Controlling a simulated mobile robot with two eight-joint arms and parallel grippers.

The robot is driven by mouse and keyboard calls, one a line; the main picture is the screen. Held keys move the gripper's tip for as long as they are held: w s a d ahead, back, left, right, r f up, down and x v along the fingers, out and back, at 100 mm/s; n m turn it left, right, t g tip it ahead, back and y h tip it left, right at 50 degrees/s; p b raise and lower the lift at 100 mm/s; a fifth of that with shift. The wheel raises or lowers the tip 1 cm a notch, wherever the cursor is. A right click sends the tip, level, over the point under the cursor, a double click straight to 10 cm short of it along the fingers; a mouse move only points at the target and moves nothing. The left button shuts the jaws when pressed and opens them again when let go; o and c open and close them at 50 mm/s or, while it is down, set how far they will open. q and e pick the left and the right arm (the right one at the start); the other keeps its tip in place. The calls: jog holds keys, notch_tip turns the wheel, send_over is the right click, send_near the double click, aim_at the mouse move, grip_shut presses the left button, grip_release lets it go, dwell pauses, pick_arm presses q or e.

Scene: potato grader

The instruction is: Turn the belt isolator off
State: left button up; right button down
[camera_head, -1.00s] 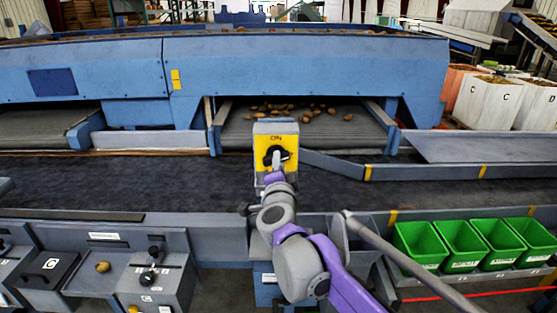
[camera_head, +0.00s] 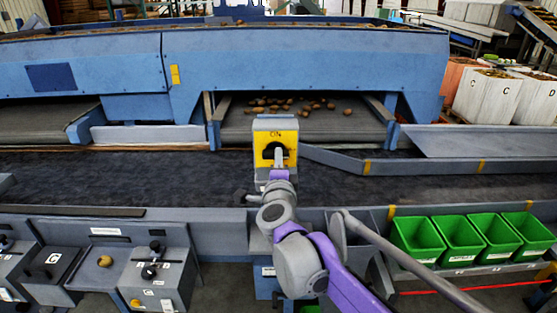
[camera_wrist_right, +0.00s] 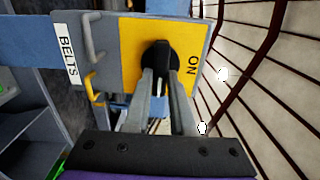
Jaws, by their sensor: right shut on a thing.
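The belt isolator is a yellow plate (camera_head: 288,136) on a grey box, standing at the near side of the dark belt, with "ON" at its top. In the right wrist view the yellow plate (camera_wrist_right: 127,48) carries a black rotary knob (camera_wrist_right: 157,50), with "ON" on one side and a "BELTS" label (camera_wrist_right: 66,56) on the grey housing. My right gripper (camera_wrist_right: 166,76) is shut on the black knob, one finger on each side. The right gripper (camera_head: 279,160) covers much of the knob in the head view. My left gripper is not in view.
Green bins (camera_head: 417,238) stand in a row at the right. Control boxes with levers (camera_head: 152,268) are at the lower left. Potatoes (camera_head: 290,105) lie on the conveyor behind the isolator. White crates (camera_head: 487,97) stand at the far right.

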jog(key=c, duration=0.8)
grip_release()
jog(key=shift+o, duration=0.2)
jog(key=shift+s, duration=0.1)
jog(key=s+b, duration=0.1)
jog(key=s, duration=0.9)
jog(key=shift+s, duration=0.3)
